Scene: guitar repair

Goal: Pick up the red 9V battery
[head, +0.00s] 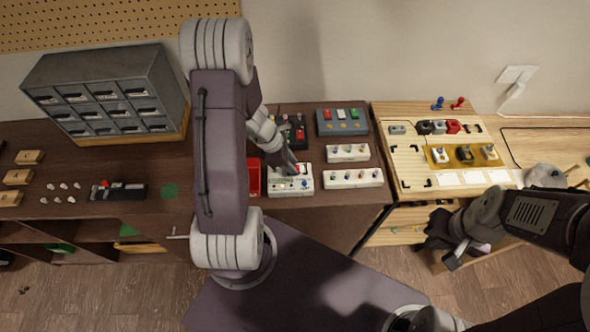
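Several small red things are in view, and I cannot tell for sure which is the 9V battery. A small red piece (301,168) shows on a white box (291,188), beside my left gripper (287,167). My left gripper points down over that white box; its fingertips are too small and dark to tell whether they hold anything. My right gripper (462,245) is at the right, below the wooden bench top, apart from these things; its fingers are unclear.
A red tray (254,178) lies left of the white box, partly behind my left arm. White boxes (353,178) with knobs stand right of it. A grey drawer cabinet (105,92) is at the left. The pale wooden bench (410,165) holds small parts.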

